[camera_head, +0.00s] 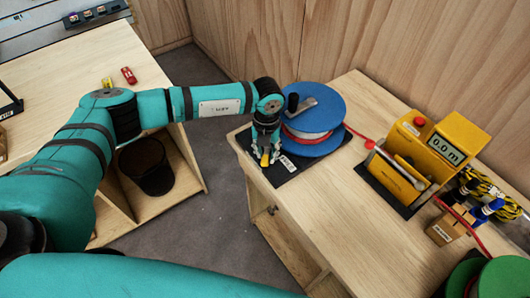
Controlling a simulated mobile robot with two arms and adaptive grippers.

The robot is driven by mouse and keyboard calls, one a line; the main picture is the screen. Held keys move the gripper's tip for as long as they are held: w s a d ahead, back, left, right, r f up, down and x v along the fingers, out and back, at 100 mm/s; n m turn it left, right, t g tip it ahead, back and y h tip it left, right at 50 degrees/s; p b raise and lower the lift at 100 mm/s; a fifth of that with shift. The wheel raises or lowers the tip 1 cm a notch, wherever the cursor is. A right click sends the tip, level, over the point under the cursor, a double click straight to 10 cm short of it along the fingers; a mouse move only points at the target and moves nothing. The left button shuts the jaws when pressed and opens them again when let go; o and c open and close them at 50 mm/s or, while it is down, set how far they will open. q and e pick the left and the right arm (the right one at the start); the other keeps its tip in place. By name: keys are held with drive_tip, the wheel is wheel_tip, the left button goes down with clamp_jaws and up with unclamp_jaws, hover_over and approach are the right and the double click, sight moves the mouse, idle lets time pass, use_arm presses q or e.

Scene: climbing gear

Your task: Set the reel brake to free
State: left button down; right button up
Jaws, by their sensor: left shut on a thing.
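A blue-flanged reel (327,103) stands on a black base plate (282,178) at the near left corner of the right wooden table. My left gripper (264,158) points down at the front left of the reel, shut on a small yellow piece that looks like the brake lever (265,160). The gripper's fingers hide part of it, and I cannot read its setting. A white label (288,163) lies on the plate just right of the fingers. My right gripper is not in view.
A yellow meter (460,144) reading 0.0 m and a yellow box with a red button (407,150) stand right of the reel. A red line runs from the reel towards them. A green reel (499,279) is at the lower right. A dark bin (146,166) stands below the left table.

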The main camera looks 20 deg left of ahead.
sight(266, 155)
use_arm(q)
drive_tip(key=c, duration=1.1)
unclamp_jaws()
wheel_tip(266, 155, up, 12)
drive_tip(key=shift+r, duration=0.1)
